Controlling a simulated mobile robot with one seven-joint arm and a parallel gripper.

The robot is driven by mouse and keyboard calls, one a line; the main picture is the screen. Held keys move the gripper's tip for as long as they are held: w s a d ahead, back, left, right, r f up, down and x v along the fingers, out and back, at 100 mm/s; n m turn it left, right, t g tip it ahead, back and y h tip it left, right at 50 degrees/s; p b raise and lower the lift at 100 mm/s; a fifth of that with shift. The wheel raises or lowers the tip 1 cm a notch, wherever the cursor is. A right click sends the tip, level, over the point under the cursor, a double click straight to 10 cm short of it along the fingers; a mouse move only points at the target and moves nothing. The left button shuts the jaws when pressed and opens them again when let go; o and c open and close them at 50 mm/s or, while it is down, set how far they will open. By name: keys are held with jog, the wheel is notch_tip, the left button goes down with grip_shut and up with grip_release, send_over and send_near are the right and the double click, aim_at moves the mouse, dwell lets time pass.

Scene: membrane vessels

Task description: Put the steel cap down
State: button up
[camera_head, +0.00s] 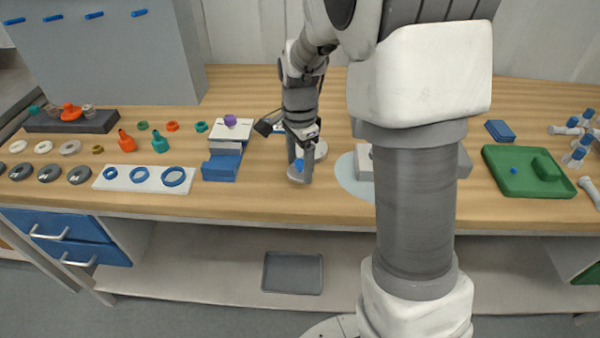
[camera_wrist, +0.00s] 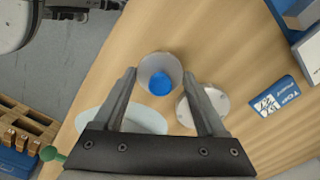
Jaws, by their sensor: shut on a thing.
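The steel cap (camera_wrist: 147,66) is a grey round cup with a blue centre, between my two fingertips in the wrist view. My gripper (camera_wrist: 160,77) is shut on it. In the head view my gripper (camera_head: 300,166) points down over the middle of the bench, and the cap (camera_head: 297,179) shows at the fingertips, low over the wood. I cannot tell whether it touches the bench. A pale round disc (camera_wrist: 203,108) with small holes lies close beside the cap, partly hidden by one finger. It also shows behind my gripper in the head view (camera_head: 320,150).
A pale blue round mat (camera_head: 350,180) lies to the right, partly behind my arm. A blue block (camera_head: 221,167) and a white plate with blue rings (camera_head: 143,180) stand to the left. A green tray (camera_head: 520,182) lies far right. Bare wood lies in front of the gripper.

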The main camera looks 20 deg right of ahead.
aim_at(300, 171)
jog(key=shift+f, duration=1.4)
jog(key=shift+f+b, duration=0.15)
jog(key=shift+b, duration=0.15)
jog(key=o, duration=1.5)
notch_tip(300, 171, up, 12)
jog(key=p, duration=0.2)
jog(key=shift+p, duration=0.3)
jog(key=shift+s+r+n+t, duration=0.95)
jog(key=shift+s+r+n, duration=0.4)
jog(key=shift+s+n, duration=1.6)
jog(key=shift+s+r+n+t, duration=0.9)
jog(key=shift+s+r+n, duration=0.8)
jog(key=shift+s, duration=2.2)
jog(key=shift+s+r+n+t, duration=1)
jog(key=shift+s+n, duration=1.75)
jog(key=shift+s, duration=0.65)
